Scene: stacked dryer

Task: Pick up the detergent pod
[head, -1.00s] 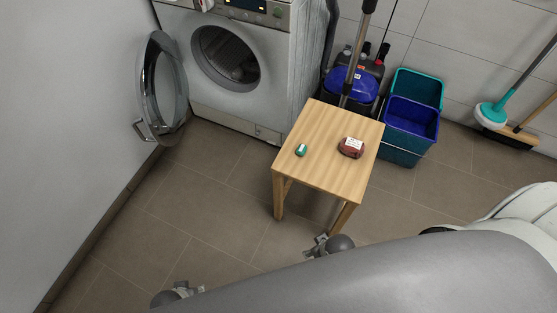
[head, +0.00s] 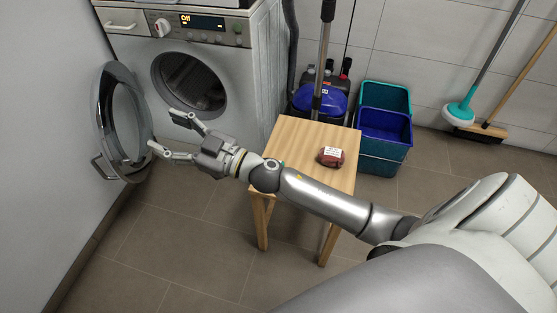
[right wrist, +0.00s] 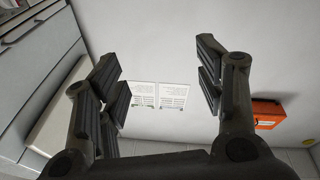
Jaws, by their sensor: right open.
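My right arm reaches across the wooden stool in the head view. Its gripper (head: 162,131) is open and empty, left of the stool, in front of the washer's open round door. The right wrist view shows the same gripper's (right wrist: 160,78) spread fingers with nothing between them. The small green and white item on the stool, which looks like the detergent pod, is now almost wholly hidden behind my right arm. A dark red item with a white label (head: 331,157) sits on the stool top (head: 315,134). My left gripper is not in view.
The washer (head: 190,50) stands behind, with its door (head: 124,122) swung open to the left. Blue and teal buckets (head: 385,125) stand right of the stool. A mop and broom lean on the wall. The right wrist view shows papers (right wrist: 158,95) and an orange-red box (right wrist: 268,112) near a wall.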

